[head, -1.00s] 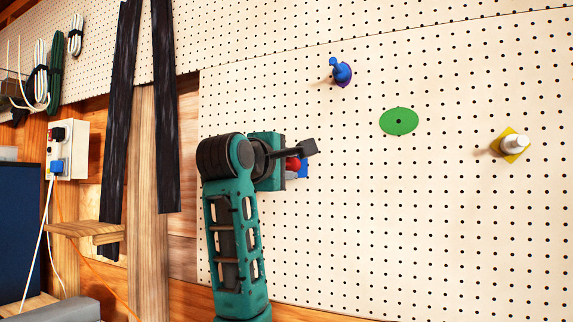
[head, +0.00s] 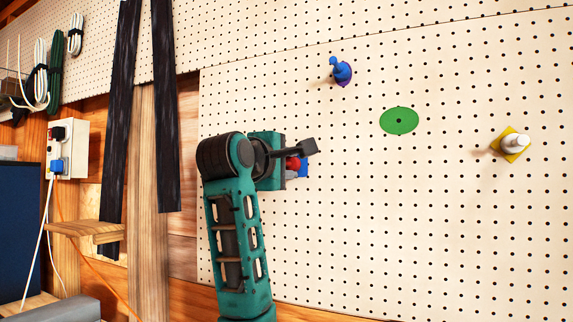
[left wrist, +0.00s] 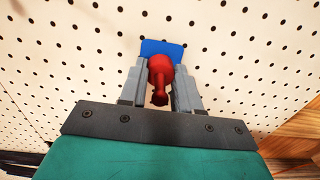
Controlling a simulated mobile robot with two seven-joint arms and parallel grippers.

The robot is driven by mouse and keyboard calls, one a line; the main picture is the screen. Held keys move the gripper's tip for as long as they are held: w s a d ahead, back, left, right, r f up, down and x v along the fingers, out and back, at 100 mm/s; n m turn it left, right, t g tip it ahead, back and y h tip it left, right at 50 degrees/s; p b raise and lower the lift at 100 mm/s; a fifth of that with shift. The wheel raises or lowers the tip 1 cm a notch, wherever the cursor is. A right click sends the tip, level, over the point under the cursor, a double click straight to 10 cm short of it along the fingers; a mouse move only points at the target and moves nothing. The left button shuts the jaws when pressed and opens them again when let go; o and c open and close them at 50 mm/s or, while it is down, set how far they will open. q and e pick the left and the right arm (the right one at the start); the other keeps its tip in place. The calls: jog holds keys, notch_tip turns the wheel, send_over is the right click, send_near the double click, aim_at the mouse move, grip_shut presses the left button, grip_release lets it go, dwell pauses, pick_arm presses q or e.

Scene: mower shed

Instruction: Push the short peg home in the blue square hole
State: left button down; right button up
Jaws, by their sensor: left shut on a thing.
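My left gripper (head: 301,160) is at the pegboard, shut on a red peg (head: 293,163). In the left wrist view the red peg (left wrist: 160,78) sits between the two grey fingers of the gripper (left wrist: 160,88), its knobbed end toward the camera. Just beyond it, flat on the board, is a blue square (left wrist: 162,47); its edge also shows behind the fingers in the head view (head: 304,168). The peg's far end and the hole in the blue square are hidden, so I cannot tell how deep the peg sits. My right gripper is not in view.
On the pegboard (head: 400,220) are a blue peg on a purple patch (head: 340,72), a green oval with a dark hole (head: 399,121), and a white peg on a yellow square (head: 514,143). Dark strips, a power box (head: 66,150) and a small wooden shelf (head: 85,230) are at left.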

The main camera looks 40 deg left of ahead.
pick_arm(q)
jog(key=shift+w+a, duration=0.2)
jog(key=shift+w, duration=0.35)
jog(key=c, duration=0.7)
grip_release()
jog(key=shift+v, duration=6.45)
